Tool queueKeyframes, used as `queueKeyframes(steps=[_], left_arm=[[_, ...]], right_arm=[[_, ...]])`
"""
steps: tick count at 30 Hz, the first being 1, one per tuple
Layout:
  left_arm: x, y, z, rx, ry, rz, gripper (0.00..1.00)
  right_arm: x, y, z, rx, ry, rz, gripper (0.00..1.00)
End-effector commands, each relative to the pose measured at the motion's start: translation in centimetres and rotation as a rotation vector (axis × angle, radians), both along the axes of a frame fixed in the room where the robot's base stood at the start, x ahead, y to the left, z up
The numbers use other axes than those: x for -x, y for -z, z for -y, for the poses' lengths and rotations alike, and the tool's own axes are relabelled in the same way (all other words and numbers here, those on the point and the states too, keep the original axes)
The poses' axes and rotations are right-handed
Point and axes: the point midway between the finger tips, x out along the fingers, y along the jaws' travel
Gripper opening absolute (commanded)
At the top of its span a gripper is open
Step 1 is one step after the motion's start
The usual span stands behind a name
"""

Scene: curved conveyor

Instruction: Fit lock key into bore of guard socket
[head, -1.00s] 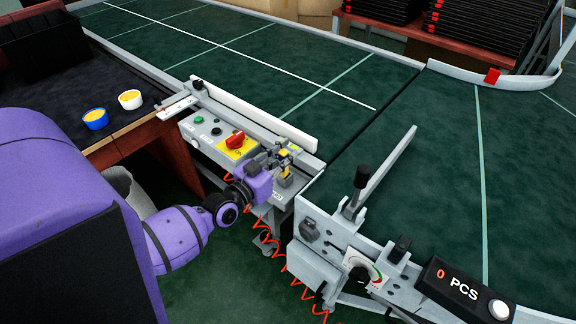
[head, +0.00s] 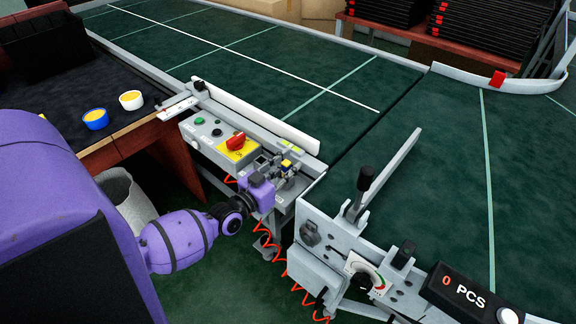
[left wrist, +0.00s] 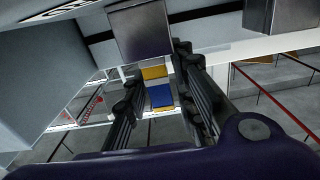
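My left gripper (head: 283,166) is over the right end of the grey control panel. A small blue and yellow block, which I take as the lock key (head: 287,163), sits between its fingers. In the left wrist view the key's blue face (left wrist: 162,96) and yellow part (left wrist: 154,72) lie between the two dark fingers (left wrist: 160,85), which look closed on it. The guard socket cannot be made out clearly; the gripper covers that part of the panel. Whether the key touches the socket is hidden. My right gripper is not in view.
A red knob on a yellow plate (head: 237,147) and a green button (head: 199,114) are close left of the gripper. A white guide rail (head: 255,115) runs behind. The second conveyor's lever (head: 362,187) stands to the right. Two small tubs (head: 131,100) are on the dark table.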

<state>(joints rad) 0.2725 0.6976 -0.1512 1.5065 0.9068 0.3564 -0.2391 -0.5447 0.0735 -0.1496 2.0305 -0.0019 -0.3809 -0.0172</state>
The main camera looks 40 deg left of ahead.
Motion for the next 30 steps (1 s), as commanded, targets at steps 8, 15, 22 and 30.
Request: queueKeyframes(steps=[8,15,22,30], left_arm=[[0.0,-0.1,0.0,0.0,0.0,0.0,0.35],[1.3,-0.3,-0.1,0.001,0.0,-0.002,0.35],[6.3,-0.2,-0.5,0.0,-0.001,-0.004,0.35],[10.9,-0.3,-0.9,0.001,-0.001,-0.002,0.35]], right_arm=[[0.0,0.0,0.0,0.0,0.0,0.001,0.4],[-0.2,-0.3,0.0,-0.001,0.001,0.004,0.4],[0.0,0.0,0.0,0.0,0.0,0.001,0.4],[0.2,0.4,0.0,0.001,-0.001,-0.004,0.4]])
